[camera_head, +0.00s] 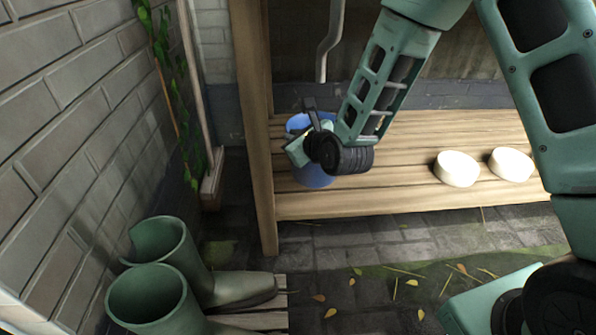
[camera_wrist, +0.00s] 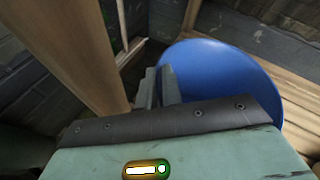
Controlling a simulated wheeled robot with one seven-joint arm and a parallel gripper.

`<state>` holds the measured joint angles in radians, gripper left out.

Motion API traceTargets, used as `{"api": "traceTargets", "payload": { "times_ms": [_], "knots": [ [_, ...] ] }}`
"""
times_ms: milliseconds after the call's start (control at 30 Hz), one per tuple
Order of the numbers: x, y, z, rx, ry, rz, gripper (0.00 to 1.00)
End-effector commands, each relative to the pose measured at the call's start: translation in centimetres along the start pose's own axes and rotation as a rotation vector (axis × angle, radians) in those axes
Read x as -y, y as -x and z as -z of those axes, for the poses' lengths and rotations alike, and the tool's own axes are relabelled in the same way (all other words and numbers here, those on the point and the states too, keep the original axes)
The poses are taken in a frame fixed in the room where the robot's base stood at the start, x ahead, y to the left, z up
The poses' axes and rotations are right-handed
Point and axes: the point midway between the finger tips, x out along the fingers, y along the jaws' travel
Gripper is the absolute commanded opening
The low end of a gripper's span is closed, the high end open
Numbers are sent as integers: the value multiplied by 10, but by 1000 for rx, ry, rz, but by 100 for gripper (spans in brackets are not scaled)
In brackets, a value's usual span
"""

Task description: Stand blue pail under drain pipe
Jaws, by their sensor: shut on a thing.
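The blue pail (camera_head: 314,181) is at the left end of the wooden shelf board, upright or nearly so. My gripper (camera_head: 306,127) is at its top and covers part of its rim and front. In the wrist view the pail (camera_wrist: 222,72) shows as a wide blue round, and my gripper (camera_wrist: 157,88) is shut on its rim at the left side. The grey drain pipe (camera_head: 328,40) comes down behind the shelf, and its lower end is above and slightly right of the pail. I cannot tell whether the pail's base touches the board.
The wooden shelf (camera_head: 410,200) has a post (camera_head: 256,130) just left of the pail. Two white round pots (camera_head: 457,169) (camera_head: 511,164) stand on the board to the right. Green boots (camera_head: 165,265) stand front left. A brick wall with a climbing plant (camera_head: 185,110) is at left.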

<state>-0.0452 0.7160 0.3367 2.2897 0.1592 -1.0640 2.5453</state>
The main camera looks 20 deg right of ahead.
Motion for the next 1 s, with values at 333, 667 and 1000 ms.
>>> {"api": "traceTargets", "payload": {
  "times_ms": [333, 667, 1000],
  "knots": [
    [-15, -18, 44, 1, 0, 1, 0],
    [-22, -27, 63, 2, 0, 2, 0],
    [-22, -27, 65, 0, 0, 1, 30]
  ]
}}
